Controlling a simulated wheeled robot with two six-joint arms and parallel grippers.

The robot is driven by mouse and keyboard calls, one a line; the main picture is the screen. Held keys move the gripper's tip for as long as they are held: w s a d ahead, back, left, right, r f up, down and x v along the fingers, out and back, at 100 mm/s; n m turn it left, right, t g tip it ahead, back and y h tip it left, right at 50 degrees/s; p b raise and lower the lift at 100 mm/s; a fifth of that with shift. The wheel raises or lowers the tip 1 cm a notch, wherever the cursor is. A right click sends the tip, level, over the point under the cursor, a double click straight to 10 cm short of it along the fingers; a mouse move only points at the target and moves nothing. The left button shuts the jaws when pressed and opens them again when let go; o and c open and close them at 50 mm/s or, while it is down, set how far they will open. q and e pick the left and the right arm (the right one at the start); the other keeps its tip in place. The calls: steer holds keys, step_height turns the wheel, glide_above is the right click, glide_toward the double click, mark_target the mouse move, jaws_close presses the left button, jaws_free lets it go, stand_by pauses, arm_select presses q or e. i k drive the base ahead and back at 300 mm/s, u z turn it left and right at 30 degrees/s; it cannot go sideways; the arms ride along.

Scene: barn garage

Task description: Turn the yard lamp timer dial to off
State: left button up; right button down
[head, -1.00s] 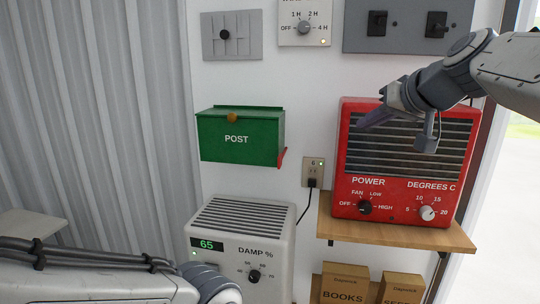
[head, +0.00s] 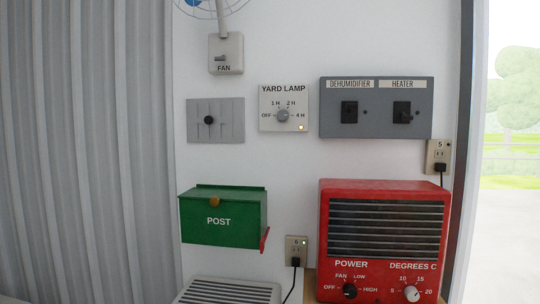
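The yard lamp timer is a white plate (head: 272,92) on the wall, marked YARD LAMP, OFF, 1 H, 2 H and 4 H. Its round grey dial (head: 283,115) sits in the middle of the plate; its pointer is too small to read surely. Neither gripper is in the head view, and nothing touches or covers the dial.
A grey slider plate (head: 216,132) is left of the timer, a FAN switch (head: 226,55) above left, and a DEHUMIDIFIER and HEATER switch panel (head: 376,126) right. Below are a green POST box (head: 223,236) and a red heater (head: 384,190). The wall before the timer is clear.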

mark_target(282, 115)
steer(key=z, duration=0.55)
steer(key=k, duration=1.3)
steer(key=u, duration=0.05)
steer(key=i, duration=0.55)
steer(key=u, duration=0.65)
steer(key=i, duration=1.25)
steer(key=z, duration=0.55)
